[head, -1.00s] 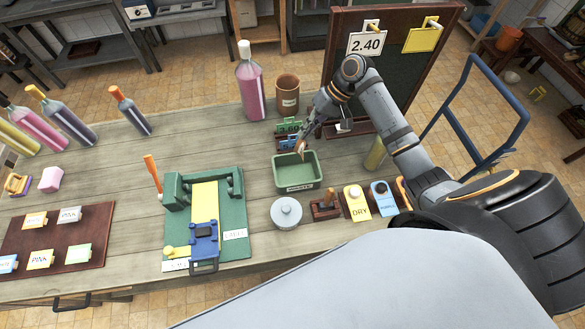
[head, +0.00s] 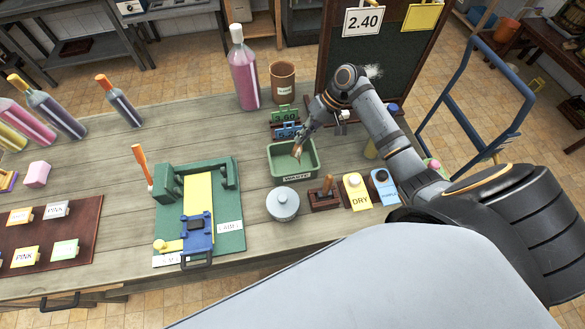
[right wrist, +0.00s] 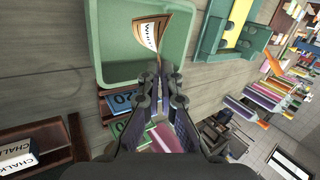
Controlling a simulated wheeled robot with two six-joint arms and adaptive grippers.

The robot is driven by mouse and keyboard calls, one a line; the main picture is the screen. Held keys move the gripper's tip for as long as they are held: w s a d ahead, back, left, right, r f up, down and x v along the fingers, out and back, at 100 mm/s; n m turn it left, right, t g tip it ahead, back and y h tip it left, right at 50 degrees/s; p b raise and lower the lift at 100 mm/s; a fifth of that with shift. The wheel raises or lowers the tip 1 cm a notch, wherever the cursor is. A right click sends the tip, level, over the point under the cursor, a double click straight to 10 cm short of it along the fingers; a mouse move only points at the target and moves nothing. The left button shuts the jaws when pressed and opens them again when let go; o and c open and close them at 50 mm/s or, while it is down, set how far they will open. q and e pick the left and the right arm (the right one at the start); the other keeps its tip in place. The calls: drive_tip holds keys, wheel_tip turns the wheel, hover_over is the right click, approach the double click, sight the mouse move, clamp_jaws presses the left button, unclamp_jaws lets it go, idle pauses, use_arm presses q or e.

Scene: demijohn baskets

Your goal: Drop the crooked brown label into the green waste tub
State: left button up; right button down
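The green waste tub (head: 278,168), marked WASTE, stands on the table. My right gripper (head: 300,146) reaches down over it from the back right. In the right wrist view, the brown-edged label (right wrist: 148,27), with partly readable dark lettering, sits tilted at the tips of my right gripper (right wrist: 160,72). The fingers look closed on its lower end. Behind it is the inside of the tub (right wrist: 103,45). In the head view the label is only a small orange-brown patch at the fingertips. My left gripper is not in view.
A lidded grey pot (head: 283,204) and a wooden-handled stamp (head: 325,194) stand in front of the tub. Green and blue number cards (head: 285,122) and a brown cup (head: 282,84) are behind it. A green label press (head: 230,190) is to the left.

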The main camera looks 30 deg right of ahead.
drive_tip(key=shift+f, duration=0.4)
drive_tip(key=c, duration=2.1)
unclamp_jaws()
drive_tip(key=shift+r, duration=0.15)
drive_tip(key=o, duration=0.7)
drive_tip(key=shift+c, duration=0.2)
drive_tip(key=v, duration=1.2)
drive_tip(key=shift+w, duration=0.1)
